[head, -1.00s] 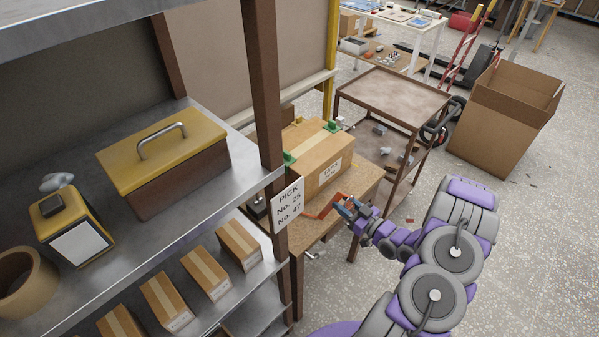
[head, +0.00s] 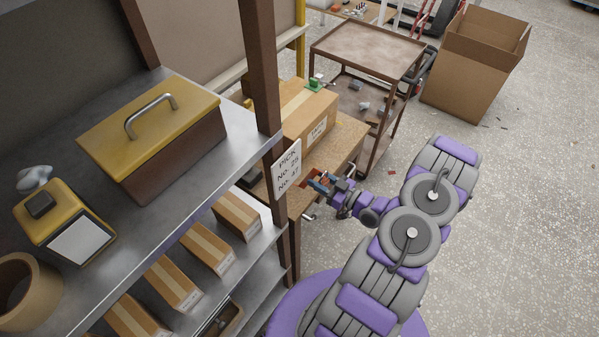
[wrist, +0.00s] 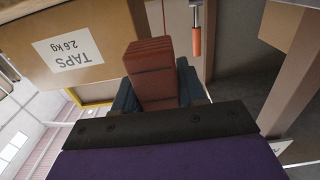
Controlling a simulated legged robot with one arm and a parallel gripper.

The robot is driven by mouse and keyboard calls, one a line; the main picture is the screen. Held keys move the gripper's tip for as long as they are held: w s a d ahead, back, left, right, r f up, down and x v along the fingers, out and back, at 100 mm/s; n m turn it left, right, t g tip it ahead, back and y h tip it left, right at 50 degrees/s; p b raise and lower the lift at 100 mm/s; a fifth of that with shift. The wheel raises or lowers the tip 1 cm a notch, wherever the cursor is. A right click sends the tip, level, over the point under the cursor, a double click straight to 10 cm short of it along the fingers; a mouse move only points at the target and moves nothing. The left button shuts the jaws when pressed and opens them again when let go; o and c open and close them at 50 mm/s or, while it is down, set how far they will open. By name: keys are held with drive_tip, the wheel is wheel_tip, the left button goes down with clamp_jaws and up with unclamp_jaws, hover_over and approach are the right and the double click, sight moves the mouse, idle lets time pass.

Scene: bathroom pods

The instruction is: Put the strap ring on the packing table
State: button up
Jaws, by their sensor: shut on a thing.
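My gripper (head: 322,183) is shut on the strap ring (head: 308,184), a reddish-brown band partly hidden by the fingers and the shelf post. In the wrist view the strap ring (wrist: 152,62) stands out between the two dark fingers (wrist: 158,90), its layered end facing away. The packing table (head: 341,146) is the wooden-topped table behind the shelf post. In the head view the gripper overlaps the table's near right edge. I cannot tell whether the ring touches the top.
A taped carton (head: 306,112) takes up much of the table. The shelf post with a pick sign (head: 287,171) stands close on the left. A brown trolley (head: 367,48) is behind, and an open carton (head: 474,65) stands on the floor.

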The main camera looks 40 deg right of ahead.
drive_tip(key=x, duration=0.4)
drive_tip(key=d+b+x, duration=0.1)
drive_tip(key=x, duration=0.1)
drive_tip(key=shift+w+a+f, duration=0.1)
drive_tip(key=shift+w+f, duration=0.3)
drive_tip(key=shift+w, duration=0.15)
drive_tip(key=shift+w+a, duration=0.25)
drive_tip(key=shift+w, duration=0.35)
drive_tip(key=shift+w+f, duration=0.1)
drive_tip(key=shift+w, duration=0.15)
wheel_tip(320, 180, down, 3)
drive_tip(key=shift+d+f+b, duration=0.15)
drive_tip(key=shift+f+b, duration=0.1)
drive_tip(key=shift+b, duration=0.45)
drive_tip(key=shift+r, duration=0.1)
drive_tip(key=o, duration=1.1)
drive_tip(key=shift+s, duration=0.15)
